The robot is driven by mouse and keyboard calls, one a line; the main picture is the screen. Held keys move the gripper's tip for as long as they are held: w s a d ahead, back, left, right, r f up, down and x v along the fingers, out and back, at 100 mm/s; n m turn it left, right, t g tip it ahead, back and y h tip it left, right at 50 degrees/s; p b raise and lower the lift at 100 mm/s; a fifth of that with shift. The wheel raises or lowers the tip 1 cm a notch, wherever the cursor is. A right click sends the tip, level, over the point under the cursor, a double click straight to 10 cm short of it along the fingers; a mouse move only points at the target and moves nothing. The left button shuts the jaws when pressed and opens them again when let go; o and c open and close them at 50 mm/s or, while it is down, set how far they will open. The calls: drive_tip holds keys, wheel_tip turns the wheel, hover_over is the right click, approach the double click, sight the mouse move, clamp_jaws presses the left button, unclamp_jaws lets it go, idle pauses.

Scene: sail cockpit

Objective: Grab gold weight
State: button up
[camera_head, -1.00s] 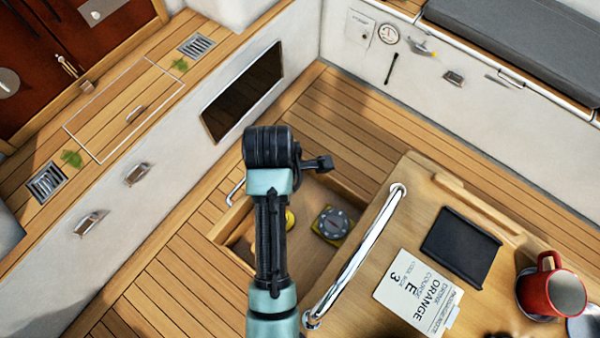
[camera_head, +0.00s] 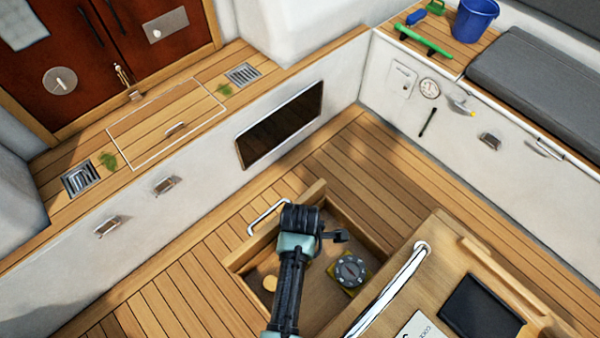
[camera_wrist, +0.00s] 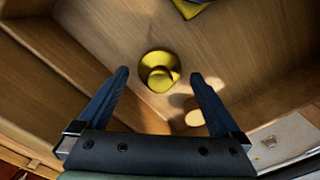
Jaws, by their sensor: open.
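The gold weight (camera_wrist: 160,66) is a round, shiny yellow piece with a raised knob. It rests on the wooden floor of an open compartment (camera_head: 240,262). In the wrist view it appears between the tips of my gripper (camera_wrist: 160,74), which is open and empty, with the fingers on either side. Whether the fingertips are down at its height I cannot tell. In the head view my arm hides nearly all of the weight, and the fingers do not show.
A dark round dial on a yellow base (camera_head: 350,270) lies in the compartment. A pale tan disc (camera_head: 270,283) lies there too. A table with a metal rail (camera_head: 390,290) stands close on the right.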

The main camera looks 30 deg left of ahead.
drive_tip(key=shift+f, duration=0.5)
clamp_jaws()
